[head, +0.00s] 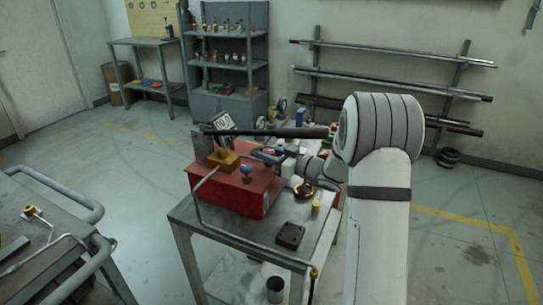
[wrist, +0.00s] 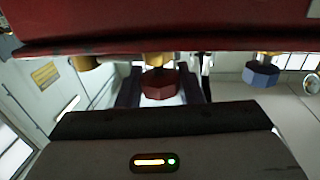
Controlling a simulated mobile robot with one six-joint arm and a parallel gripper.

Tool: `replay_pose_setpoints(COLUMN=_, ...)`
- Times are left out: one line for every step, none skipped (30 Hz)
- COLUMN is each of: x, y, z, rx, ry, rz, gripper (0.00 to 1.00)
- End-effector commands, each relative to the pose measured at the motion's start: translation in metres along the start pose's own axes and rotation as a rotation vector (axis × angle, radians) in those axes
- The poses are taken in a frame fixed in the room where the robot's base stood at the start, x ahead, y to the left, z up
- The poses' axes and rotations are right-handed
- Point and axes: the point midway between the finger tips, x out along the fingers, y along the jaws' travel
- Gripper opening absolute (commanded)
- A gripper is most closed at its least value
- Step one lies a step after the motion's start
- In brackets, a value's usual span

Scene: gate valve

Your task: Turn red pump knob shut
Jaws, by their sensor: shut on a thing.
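The red pump knob (wrist: 158,84) is a dark red faceted knob on a brass stem in the middle of the wrist view. My gripper (wrist: 163,93) has its dark fingers on both sides of the knob and is shut on it. The red pump housing (wrist: 160,25) fills the top of the wrist view. In the head view the red pump box (head: 225,190) stands on a metal table. I cannot make out the red knob or my fingertips clearly there. A blue knob (wrist: 261,75) sits to the right in the wrist view; a blue knob also shows on the box (head: 247,171).
A dark bar (head: 265,132) crosses above the box. A cart with grey rails (head: 55,190) stands at left. Floor between is clear.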

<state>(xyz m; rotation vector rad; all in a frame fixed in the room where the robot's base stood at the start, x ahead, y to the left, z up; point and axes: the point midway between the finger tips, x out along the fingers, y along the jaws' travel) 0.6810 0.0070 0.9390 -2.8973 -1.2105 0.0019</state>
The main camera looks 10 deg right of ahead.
Motion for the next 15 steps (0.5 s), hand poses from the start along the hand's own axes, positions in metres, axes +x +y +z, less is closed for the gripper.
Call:
replay_pose_setpoints(x=0.0019, y=-0.0038, z=0.0020, rx=0.000, ry=0.002, rz=0.039, gripper=0.11)
replay_pose_setpoints(x=0.0019, y=-0.0041, z=0.0022, rx=0.000, ry=0.002, rz=0.067, gripper=0.11)
replay_pose_setpoints(x=0.0019, y=-0.0038, z=0.0029, rx=-0.001, ry=0.002, rz=0.106, gripper=0.11)
replay_pose_setpoints(x=0.0019, y=-0.0039, z=0.0030, rx=-0.001, ry=0.003, rz=0.134, gripper=0.11)
replay_pose_setpoints(x=0.0022, y=-0.0039, z=0.0035, rx=-0.001, ry=0.003, rz=0.162, gripper=0.11)
replay_pose_setpoints(x=0.0022, y=-0.0042, z=0.0039, rx=-0.002, ry=0.003, rz=0.199, gripper=0.11)
replay_pose_setpoints(x=0.0022, y=-0.0039, z=0.0042, rx=-0.001, ry=0.004, rz=0.227, gripper=0.11)
replay_pose_setpoints(x=0.0023, y=-0.0041, z=0.0044, rx=-0.002, ry=0.004, rz=0.254, gripper=0.11)
replay_pose_setpoints(x=0.0025, y=-0.0041, z=0.0049, rx=-0.001, ry=0.004, rz=0.289, gripper=0.11)
replay_pose_setpoints(x=0.0024, y=-0.0039, z=0.0046, rx=-0.003, ry=0.005, rz=0.315, gripper=0.11)
replay_pose_setpoints(x=0.0024, y=-0.0039, z=0.0050, rx=-0.002, ry=0.005, rz=0.341, gripper=0.11)
replay_pose_setpoints(x=0.0026, y=-0.0042, z=0.0052, rx=-0.003, ry=0.005, rz=0.372, gripper=0.11)
replay_pose_setpoints(x=0.0025, y=-0.0039, z=0.0053, rx=-0.002, ry=0.005, rz=0.396, gripper=0.11)
replay_pose_setpoints(x=0.0026, y=-0.0038, z=0.0050, rx=-0.003, ry=0.006, rz=0.418, gripper=0.11)
replay_pose_setpoints(x=0.0027, y=-0.0037, z=0.0046, rx=-0.002, ry=0.006, rz=0.446, gripper=0.11)
